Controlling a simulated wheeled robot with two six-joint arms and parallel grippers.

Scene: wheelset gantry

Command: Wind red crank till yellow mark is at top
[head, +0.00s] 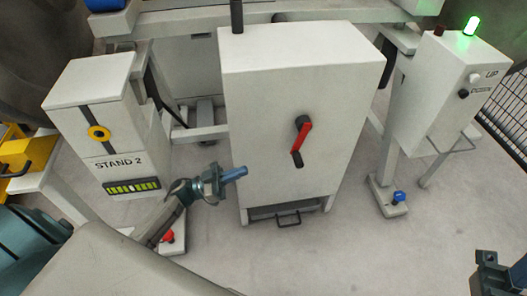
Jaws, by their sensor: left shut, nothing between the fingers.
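The red crank (303,140) is on the front of the large white cabinet (270,90). Its arm runs from a dark hub at the top down and slightly left to a dark knob (297,160). I cannot make out a yellow mark on the crank; a yellow ring with a dark centre (98,133) shows on the STAND 2 box at left. My left gripper (236,173) is shut and empty, with its blue fingers pointing right. It is left of and a little below the crank knob, apart from it.
The STAND 2 box (90,85) stands left, with a green-barred panel (132,186) low down. At right is a control box (440,90) with a lit green lamp (471,25). A dark handle (288,219) sticks out below the cabinet. Floor in front is clear.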

